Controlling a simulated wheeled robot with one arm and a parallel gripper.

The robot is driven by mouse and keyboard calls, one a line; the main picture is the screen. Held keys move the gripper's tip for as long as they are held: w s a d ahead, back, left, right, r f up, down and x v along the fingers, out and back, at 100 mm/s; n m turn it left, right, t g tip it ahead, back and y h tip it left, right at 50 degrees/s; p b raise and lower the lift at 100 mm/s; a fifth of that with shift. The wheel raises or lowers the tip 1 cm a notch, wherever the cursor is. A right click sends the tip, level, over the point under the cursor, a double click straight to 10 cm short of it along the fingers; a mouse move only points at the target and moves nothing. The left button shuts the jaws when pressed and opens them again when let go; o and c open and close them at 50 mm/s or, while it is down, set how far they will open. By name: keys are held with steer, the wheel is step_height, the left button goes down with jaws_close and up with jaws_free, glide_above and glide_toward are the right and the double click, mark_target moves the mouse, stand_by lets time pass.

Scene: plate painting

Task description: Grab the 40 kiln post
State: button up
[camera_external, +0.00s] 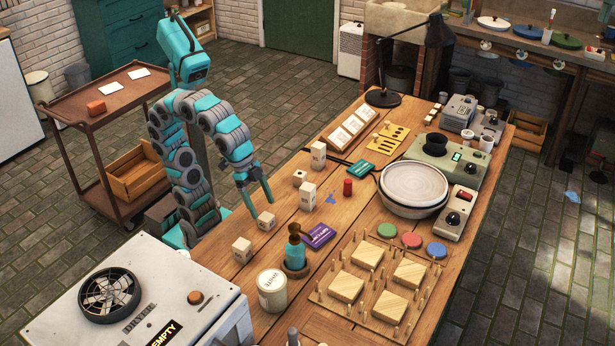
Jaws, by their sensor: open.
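Several pale beige kiln posts of different heights stand on the wooden table. Two tall ones, a farther post (318,156) and a nearer post (308,196), carry small dark marks. Shorter ones are a small post (299,178), a low block (266,221) and another block (242,250) nearer the dryer. The marks are too small to read, so I cannot tell which is the 40. My gripper (259,202) is open and empty, pointing down just above and behind the low block, left of the nearer tall post.
The dryer (140,300) is at front left.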

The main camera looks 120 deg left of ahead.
mark_target(265, 216)
steer(key=shift+d+x, duration=0.2)
steer(key=shift+x, duration=2.55)
steer(key=shift+s, duration=0.1)
steer(key=shift+c, duration=0.2)
jaws_close()
